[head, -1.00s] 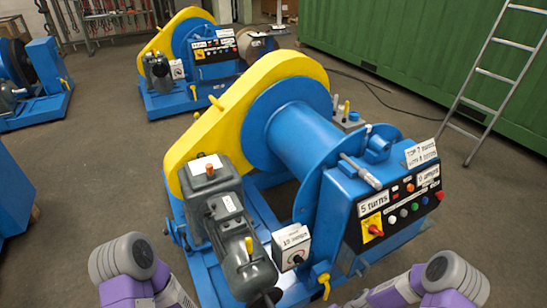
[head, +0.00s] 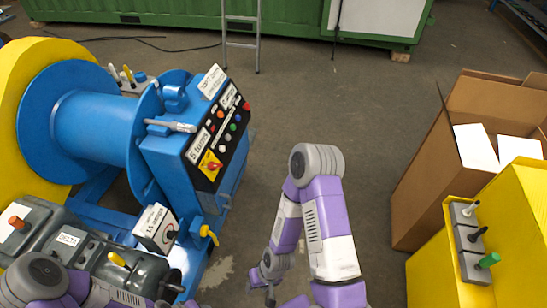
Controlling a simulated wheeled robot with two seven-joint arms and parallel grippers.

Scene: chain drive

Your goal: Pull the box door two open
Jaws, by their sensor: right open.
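No door marked as two can be made out. The blue control box (head: 185,165) of the winch at left has a black sloping panel with buttons and a "5 turns" label. A small white-faced box (head: 154,228) with a dial sits below it. My right gripper (head: 263,287) is low at the bottom centre, open, over the floor, right of the winch and apart from it. It is small and partly hidden by my arm. My left arm shows at the bottom left corner; its gripper is out of view.
A yellow cabinet (head: 430,268) with several levers stands at lower right, before an open cardboard box (head: 428,180). The winch's blue drum (head: 95,130) fills the left. A ladder (head: 240,45) leans on the green container (head: 290,17). The grey floor between is clear.

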